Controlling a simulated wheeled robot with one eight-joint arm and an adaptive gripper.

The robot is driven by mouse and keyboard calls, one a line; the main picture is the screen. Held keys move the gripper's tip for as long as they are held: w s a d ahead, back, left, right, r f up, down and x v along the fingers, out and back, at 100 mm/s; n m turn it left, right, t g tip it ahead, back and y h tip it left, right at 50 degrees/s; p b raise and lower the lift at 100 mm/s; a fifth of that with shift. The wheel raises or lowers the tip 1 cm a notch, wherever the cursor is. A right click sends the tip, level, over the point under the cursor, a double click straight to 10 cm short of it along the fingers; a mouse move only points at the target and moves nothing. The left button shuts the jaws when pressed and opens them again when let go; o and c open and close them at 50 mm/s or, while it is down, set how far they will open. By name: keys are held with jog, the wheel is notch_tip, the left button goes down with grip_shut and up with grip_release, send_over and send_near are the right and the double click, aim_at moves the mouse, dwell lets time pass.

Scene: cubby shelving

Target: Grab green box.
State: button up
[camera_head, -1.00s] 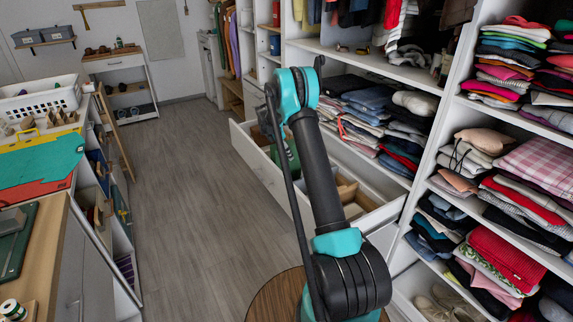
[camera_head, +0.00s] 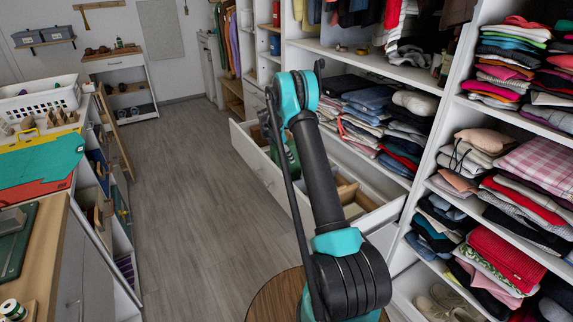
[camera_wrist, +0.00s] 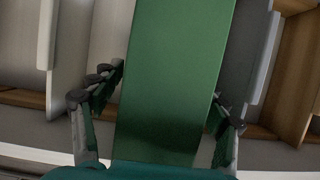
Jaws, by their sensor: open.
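The green box (camera_wrist: 180,60) fills the middle of the wrist view as a long, smooth green face running from the top edge down toward my wrist. My gripper (camera_wrist: 168,84) is open, with one finger on each side of the box. The fingertips lie close to its side edges; I cannot tell whether they touch it. The far end of the box is outside the wrist view.
The white drawer (camera_head: 258,165) stands open below the clothes shelf, with wooden dividers inside. Folded clothes (camera_head: 373,110) lie on the shelf just above it. A shelf unit with clothes stacks (camera_head: 510,260) stands at right. The grey floor (camera_head: 185,190) left of the drawer is clear.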

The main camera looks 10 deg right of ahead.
jog(key=shift+c, duration=0.2)
grip_shut()
dwell(0.3)
jog(key=shift+r, duration=0.15)
